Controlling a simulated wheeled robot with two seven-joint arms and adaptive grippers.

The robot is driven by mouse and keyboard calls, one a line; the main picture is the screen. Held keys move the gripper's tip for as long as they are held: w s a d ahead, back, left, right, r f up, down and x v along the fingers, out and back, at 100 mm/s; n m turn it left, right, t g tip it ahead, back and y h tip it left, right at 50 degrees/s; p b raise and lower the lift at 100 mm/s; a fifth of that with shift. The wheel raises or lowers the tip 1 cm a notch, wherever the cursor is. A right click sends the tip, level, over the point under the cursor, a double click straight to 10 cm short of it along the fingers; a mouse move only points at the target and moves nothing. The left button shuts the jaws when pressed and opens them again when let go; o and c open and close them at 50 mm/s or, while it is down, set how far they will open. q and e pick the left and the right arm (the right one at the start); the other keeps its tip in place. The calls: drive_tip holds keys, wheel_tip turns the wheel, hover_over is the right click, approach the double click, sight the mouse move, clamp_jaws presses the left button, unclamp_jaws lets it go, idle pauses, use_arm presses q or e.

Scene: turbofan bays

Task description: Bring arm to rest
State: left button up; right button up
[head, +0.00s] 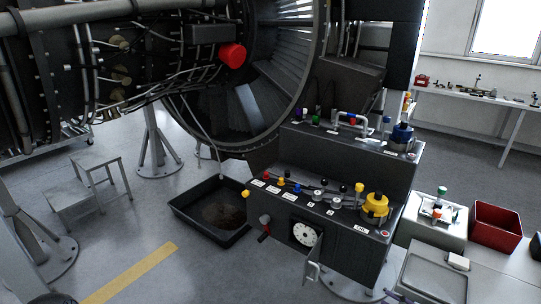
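Neither of my grippers shows in the head view, and I cannot make out either arm for certain. The control console (335,245) stands right of centre. Its sloped top carries coloured knobs, small levers and a large yellow knob (375,205). A raised rear tier bears a blue knob (402,133) and a grey pipe-like handle (352,119). A round white dial (304,234), a red-tipped valve handle (264,232) and a metal handle (312,271) are on the front.
A large turbofan engine (215,75) with a red cap (232,56) fills the upper left. A black drip tray (185,222) lies on the floor. Grey steps (96,163) stand left. A red bin (496,228) and grey tray (437,278) are right. Floor around the yellow stripe (130,275) is clear.

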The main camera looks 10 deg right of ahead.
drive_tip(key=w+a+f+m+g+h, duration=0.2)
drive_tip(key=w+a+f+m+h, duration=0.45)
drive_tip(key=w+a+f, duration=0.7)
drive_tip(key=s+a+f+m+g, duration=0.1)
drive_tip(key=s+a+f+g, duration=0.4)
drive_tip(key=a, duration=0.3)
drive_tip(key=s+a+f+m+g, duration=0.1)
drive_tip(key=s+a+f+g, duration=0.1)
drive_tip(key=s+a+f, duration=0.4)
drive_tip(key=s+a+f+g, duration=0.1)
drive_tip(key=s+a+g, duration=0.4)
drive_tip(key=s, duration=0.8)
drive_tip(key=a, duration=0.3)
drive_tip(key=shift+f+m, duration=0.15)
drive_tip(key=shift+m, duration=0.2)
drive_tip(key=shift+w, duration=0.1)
